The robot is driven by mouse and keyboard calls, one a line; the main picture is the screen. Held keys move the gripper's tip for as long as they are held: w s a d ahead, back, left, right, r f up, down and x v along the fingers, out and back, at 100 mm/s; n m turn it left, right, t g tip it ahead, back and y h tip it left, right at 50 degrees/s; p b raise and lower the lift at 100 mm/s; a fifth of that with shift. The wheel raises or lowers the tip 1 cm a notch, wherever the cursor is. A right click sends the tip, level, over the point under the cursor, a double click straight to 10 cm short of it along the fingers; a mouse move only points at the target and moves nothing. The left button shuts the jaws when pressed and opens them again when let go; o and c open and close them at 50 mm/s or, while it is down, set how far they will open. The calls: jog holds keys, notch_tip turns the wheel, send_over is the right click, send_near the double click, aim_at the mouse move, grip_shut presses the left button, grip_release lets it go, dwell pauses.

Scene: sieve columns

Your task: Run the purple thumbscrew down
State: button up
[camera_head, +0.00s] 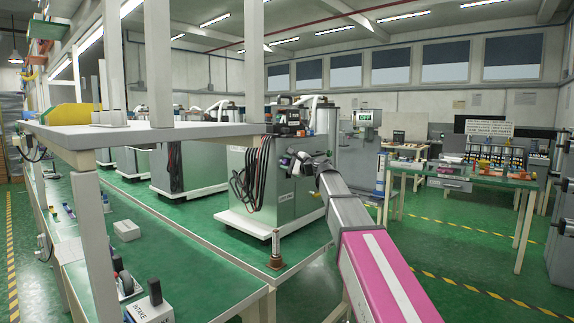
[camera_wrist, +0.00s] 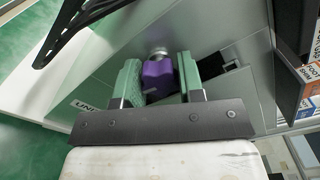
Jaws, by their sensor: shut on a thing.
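The purple thumbscrew (camera_wrist: 158,74) shows in the wrist view, on the end of a short metal stud (camera_wrist: 158,51) on the grey machine panel. My gripper (camera_wrist: 160,78) has its two green-padded fingers on either side of the purple head, shut on it. In the head view my gripper (camera_head: 290,163) is at the front face of a grey machine cabinet (camera_head: 285,190). The thumbscrew is too small to tell there. How far it is screwed in cannot be told.
Black cables (camera_head: 245,180) hang down the cabinet's left side, and also show in the wrist view (camera_wrist: 75,22). A labelled rack edge (camera_wrist: 308,70) is close on the right in the wrist view. A green workbench (camera_head: 180,255) and a post-held shelf (camera_head: 130,135) stand at the left.

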jog(key=m, duration=0.6)
jog(key=shift+s+f, duration=0.1)
jog(key=shift+f, duration=0.05)
jog(key=m, duration=0.6)
jog(key=shift+m, duration=0.3)
jog(key=m, duration=0.6)
jog(key=shift+m, duration=0.3)
jog(key=m, duration=0.5)
jog(key=shift+m, duration=0.4)
jog(key=o, duration=0.9)
jog(key=v, duration=1)
jog(key=shift+s+d, duration=0.3)
